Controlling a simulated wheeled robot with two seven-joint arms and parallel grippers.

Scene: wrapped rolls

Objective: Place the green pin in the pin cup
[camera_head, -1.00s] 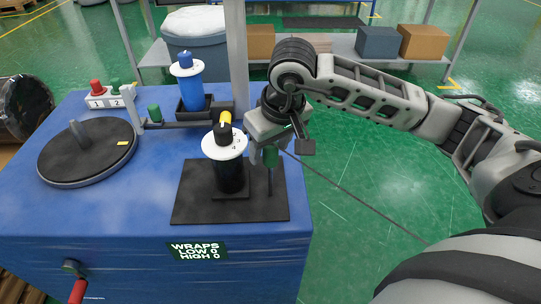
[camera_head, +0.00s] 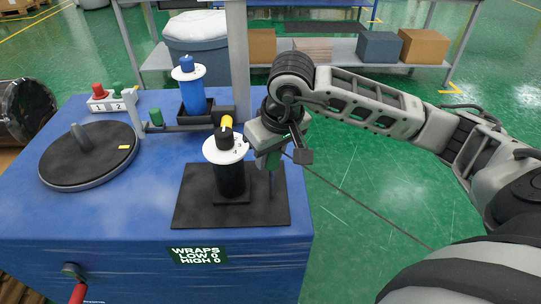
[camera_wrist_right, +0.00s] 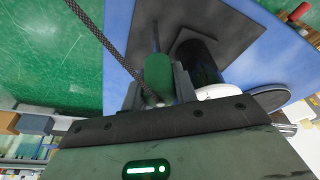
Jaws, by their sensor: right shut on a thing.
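My right gripper (camera_head: 272,156) is shut on a green pin (camera_wrist_right: 159,72), a short cylinder seen upright between the fingers in the right wrist view. In the head view the pin hangs just right of the black roll (camera_head: 230,178) with its white disc, above the right part of a black mat. A thin dark rod (camera_head: 270,186) shows right below the pin; I cannot tell whether they touch. A second green cylinder (camera_head: 156,117) stands at the left end of a dark bar. I cannot tell which thing is the pin cup. My left gripper is not in view.
A grey post (camera_head: 238,60) stands behind. A thin cord runs from my gripper to the lower right.

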